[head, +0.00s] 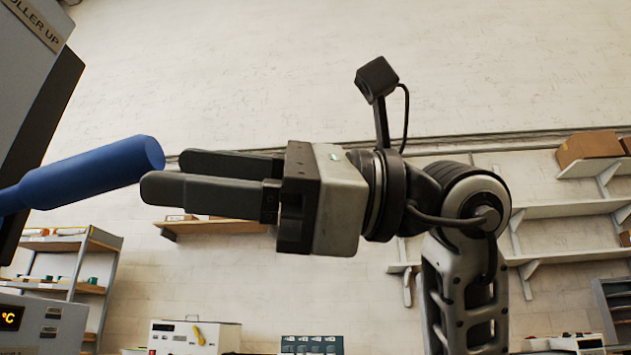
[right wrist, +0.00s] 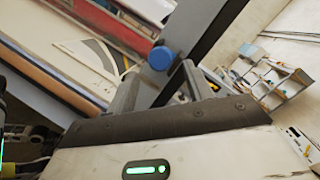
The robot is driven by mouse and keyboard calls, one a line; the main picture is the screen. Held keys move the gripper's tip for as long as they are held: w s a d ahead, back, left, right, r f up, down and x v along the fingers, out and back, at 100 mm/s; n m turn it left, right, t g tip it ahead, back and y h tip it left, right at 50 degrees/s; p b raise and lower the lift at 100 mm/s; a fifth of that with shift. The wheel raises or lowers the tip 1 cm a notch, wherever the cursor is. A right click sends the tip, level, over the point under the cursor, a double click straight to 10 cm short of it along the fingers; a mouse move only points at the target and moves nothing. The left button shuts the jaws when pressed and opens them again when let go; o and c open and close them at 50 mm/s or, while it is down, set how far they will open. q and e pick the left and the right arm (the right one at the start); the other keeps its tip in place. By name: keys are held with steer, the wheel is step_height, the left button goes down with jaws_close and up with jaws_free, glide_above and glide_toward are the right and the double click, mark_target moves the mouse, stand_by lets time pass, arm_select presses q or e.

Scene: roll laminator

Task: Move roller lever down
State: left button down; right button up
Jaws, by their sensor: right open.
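The roller lever has a blue cylindrical handle (head: 90,172) at the left of the head view, sloping up to the right from the laminator (head: 35,85). A label reading "OLLER UP" shows on the laminator's panel. My right gripper (head: 165,172) comes from the right with its fingers pointing left. Its fingertips are at the free end of the handle, and it is open. I cannot tell whether they touch the handle. In the right wrist view the round end of the blue handle (right wrist: 160,58) shows just beyond the gripper body. My left gripper is not in view.
A grey shelf rack (head: 75,262) stands at the lower left. Wall shelves (head: 565,210) with a cardboard box (head: 590,148) are at the right. A white device (head: 195,337) and a control unit with a °C display (head: 35,325) are along the bottom.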

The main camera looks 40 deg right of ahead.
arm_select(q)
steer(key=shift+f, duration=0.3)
arm_select(e)
steer(key=v, duration=0.8)
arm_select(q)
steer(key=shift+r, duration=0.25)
arm_select(e)
steer(key=shift+d, duration=0.1)
steer(key=shift+s+f, duration=0.1)
